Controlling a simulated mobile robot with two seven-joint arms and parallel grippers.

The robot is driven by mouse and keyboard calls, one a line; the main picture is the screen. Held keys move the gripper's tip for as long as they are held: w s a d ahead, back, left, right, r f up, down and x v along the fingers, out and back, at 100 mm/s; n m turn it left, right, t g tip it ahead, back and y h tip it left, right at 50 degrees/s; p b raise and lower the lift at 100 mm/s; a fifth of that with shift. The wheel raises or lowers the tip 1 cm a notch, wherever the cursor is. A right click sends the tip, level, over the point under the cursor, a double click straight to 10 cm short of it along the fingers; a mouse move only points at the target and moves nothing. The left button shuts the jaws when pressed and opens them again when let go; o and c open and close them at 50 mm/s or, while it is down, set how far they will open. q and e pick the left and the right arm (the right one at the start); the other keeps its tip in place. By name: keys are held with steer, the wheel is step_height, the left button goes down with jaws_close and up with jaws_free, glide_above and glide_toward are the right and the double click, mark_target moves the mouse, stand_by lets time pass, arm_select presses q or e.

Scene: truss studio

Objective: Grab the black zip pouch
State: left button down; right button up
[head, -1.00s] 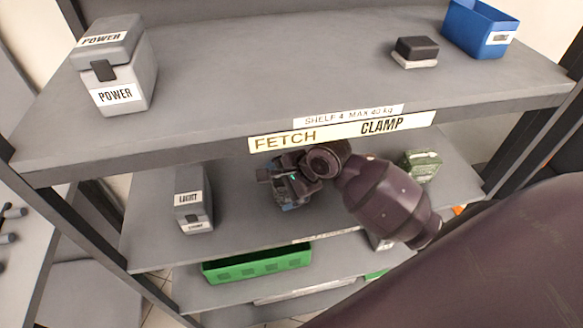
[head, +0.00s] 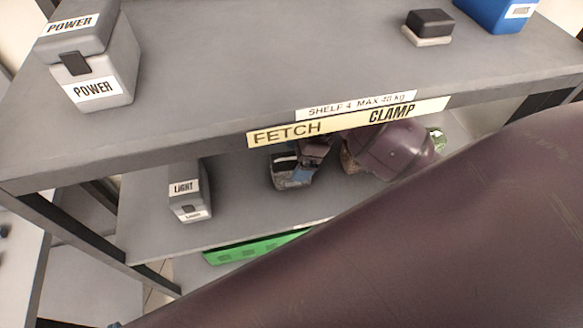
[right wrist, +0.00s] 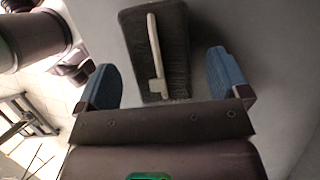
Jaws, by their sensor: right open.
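The black zip pouch (right wrist: 172,50) is a dark, flat-looking piece with a pale zip strip along it. In the right wrist view it lies between the two blue-padded fingers of my right gripper (right wrist: 166,84), with space on both sides. In the head view the right gripper (head: 300,174) is under the top shelf's front edge, over the middle shelf. A dark piece with a pale strip, apparently the pouch (head: 284,160), shows beside its blue pads. The gripper is open and partly hidden by the shelf edge.
The top shelf (head: 250,70) overhangs the gripper. A grey LIGHT case (head: 190,190) stands left on the middle shelf; a green bin (head: 250,250) is below. A POWER case (head: 90,60), a black-topped box (head: 430,24) and a blue bin (head: 500,12) are on top.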

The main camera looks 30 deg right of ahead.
steer(key=shift+x, duration=1.7)
steer(key=c, duration=1.1)
steer(key=shift+c, duration=0.2)
steer(key=shift+w+r, duration=0.1)
